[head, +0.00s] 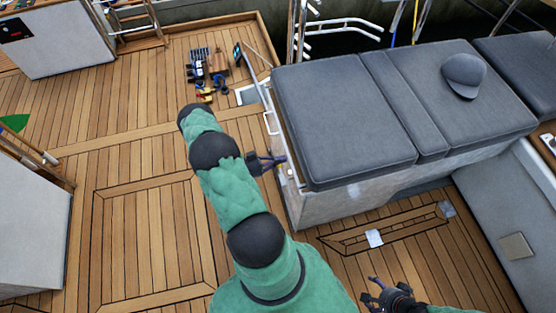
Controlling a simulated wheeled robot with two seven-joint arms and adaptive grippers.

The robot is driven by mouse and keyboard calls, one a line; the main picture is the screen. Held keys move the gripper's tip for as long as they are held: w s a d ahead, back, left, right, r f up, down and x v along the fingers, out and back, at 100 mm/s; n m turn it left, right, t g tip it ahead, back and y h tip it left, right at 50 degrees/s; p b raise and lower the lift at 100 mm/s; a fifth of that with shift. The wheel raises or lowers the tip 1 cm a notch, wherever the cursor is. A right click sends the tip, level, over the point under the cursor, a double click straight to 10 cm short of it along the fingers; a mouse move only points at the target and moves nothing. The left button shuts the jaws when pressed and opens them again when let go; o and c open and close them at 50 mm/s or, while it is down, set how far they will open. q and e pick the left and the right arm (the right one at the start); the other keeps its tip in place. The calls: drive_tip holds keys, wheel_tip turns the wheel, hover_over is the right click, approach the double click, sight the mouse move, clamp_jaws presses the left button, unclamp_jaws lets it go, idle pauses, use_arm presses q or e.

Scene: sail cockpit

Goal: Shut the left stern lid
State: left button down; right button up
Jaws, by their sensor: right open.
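A thin, pale-edged panel (256,82), seen nearly edge-on, stands up along the left end of the grey-cushioned bench; it looks like the raised stern lid, but I cannot be sure. A small pale opening (248,95) shows in the deck just left of it. My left gripper (278,161) is beside the bench's left end, below the panel's near part. Its fingers are small and dark, and I cannot tell whether they are open or touch anything. My green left arm hides part of the deck. My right gripper (377,290) is open and empty over the deck at the bottom.
The cushioned bench (340,120) fills the upper right, with a grey cap (463,75) on it. Several small items (206,72) lie on the deck at the top. The wooden deck (130,230) at left is clear.

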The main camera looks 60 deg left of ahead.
use_arm(q)
drive_tip(key=s+a+f, duration=0.1)
drive_tip(key=s+f, duration=0.4)
drive_tip(key=shift+s+a, duration=0.3)
drive_tip(key=shift+a, duration=0.1)
